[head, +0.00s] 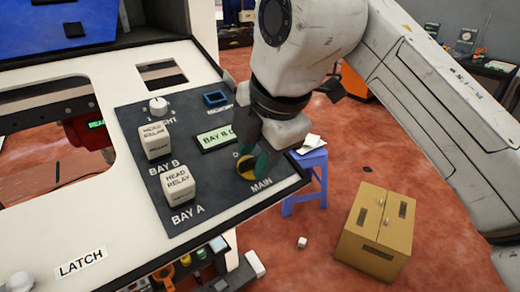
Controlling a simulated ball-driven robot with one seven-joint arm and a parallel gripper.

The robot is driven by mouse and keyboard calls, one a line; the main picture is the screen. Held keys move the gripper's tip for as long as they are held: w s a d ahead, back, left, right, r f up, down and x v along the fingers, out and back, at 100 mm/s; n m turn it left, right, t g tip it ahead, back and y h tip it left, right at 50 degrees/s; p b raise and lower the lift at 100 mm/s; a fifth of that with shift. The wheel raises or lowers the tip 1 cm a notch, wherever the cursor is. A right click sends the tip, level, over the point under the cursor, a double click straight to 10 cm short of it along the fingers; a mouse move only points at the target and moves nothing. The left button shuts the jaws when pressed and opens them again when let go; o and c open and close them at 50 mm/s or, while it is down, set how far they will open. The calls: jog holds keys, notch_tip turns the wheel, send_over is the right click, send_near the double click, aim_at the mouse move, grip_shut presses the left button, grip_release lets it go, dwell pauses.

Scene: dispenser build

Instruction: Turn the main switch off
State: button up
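The main switch (247,176) is a round yellow-and-dark knob at the right end of the dark control panel (222,205), just above the label MAIN. My gripper (251,164) points down over it, with its dark green fingertips at the switch. The fingers hide most of the knob, so its handle and setting do not show. I cannot tell whether the fingers grip the handle or stand open around it.
On the panel are two white HEAD RELAY blocks (178,186), a white knob (158,106), a blue-framed part (216,98) and a green display (215,138), partly hidden by my gripper. A blue stool (314,166) and a cardboard box (378,232) stand on the floor to the right.

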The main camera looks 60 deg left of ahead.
jog(key=shift+a+f, duration=0.1)
jog(key=shift+f, duration=0.1)
grip_shut()
dwell(0.3)
